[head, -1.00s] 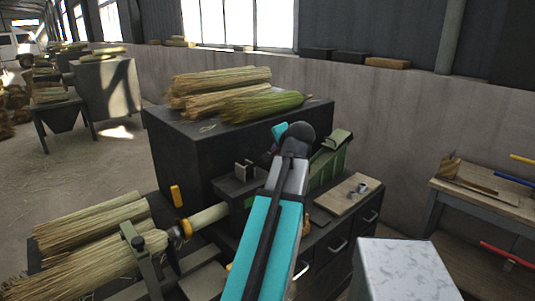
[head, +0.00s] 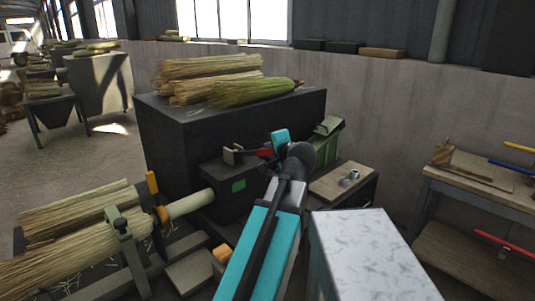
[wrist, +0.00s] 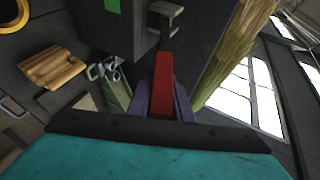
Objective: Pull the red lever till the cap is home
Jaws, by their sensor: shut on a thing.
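The red lever (head: 264,152) shows in the head view above the dark machine box, just left of my arm's end. In the wrist view the red lever (wrist: 163,75) lies between the two purple fingers of my gripper (wrist: 164,98), which is shut on it. In the head view my arm's end hides the fingers. A large straw broom head (head: 70,260) lies at the left, with a yellow-orange collar (head: 163,214) where it meets a pale handle (head: 190,204). I cannot tell which part is the cap.
Straw bundles (head: 215,80) lie on the dark block (head: 230,130) behind the machine. A marble-topped stand (head: 365,255) is close on the right. A workbench (head: 480,195) stands far right.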

